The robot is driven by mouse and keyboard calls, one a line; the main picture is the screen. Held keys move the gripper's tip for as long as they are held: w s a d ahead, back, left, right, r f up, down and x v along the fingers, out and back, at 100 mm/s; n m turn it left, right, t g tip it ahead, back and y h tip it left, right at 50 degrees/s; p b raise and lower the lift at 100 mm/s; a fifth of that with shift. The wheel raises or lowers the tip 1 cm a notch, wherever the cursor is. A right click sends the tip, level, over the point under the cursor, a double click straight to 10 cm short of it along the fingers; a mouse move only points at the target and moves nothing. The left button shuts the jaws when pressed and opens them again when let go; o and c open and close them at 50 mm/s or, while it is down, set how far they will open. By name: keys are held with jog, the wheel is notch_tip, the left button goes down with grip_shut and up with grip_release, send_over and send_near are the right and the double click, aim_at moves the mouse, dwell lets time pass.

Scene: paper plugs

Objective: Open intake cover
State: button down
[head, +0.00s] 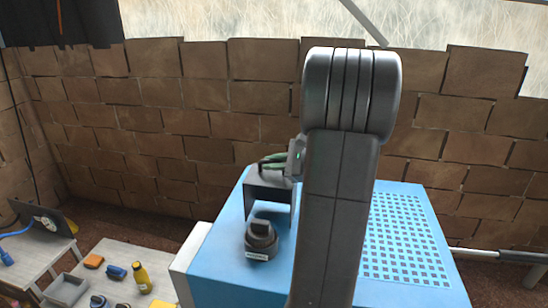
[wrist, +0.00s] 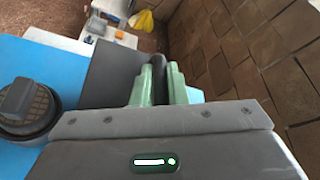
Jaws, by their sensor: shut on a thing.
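The intake cover (head: 268,187) is a dark grey panel on top of the blue machine (head: 215,262). It also shows in the wrist view (wrist: 108,68), left of the fingers. My gripper (head: 272,163), with green fingers, is at the cover's far edge. In the wrist view my gripper (wrist: 156,78) is shut on a dark bar-like part at the cover's edge. The fingers hide part of it. My arm hides part of the machine's top, and I cannot tell how far the cover is tilted.
A dark round knob (head: 262,240) stands on the machine in front of the cover. A perforated grid (head: 405,238) lies to the right. A brick wall (head: 200,125) is behind. A low table (head: 115,262) at left holds a yellow bottle (head: 142,277) and small items.

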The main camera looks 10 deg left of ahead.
dwell(0.4)
jog(key=c, duration=1.5)
grip_release()
jog(key=shift+o, duration=0.2)
jog(key=b+v, duration=0.2)
jog(key=v, duration=1.1)
jog(key=shift+d+b, duration=0.35)
jog(key=shift+b, duration=0.05)
jog(key=shift+s+r, duration=0.1)
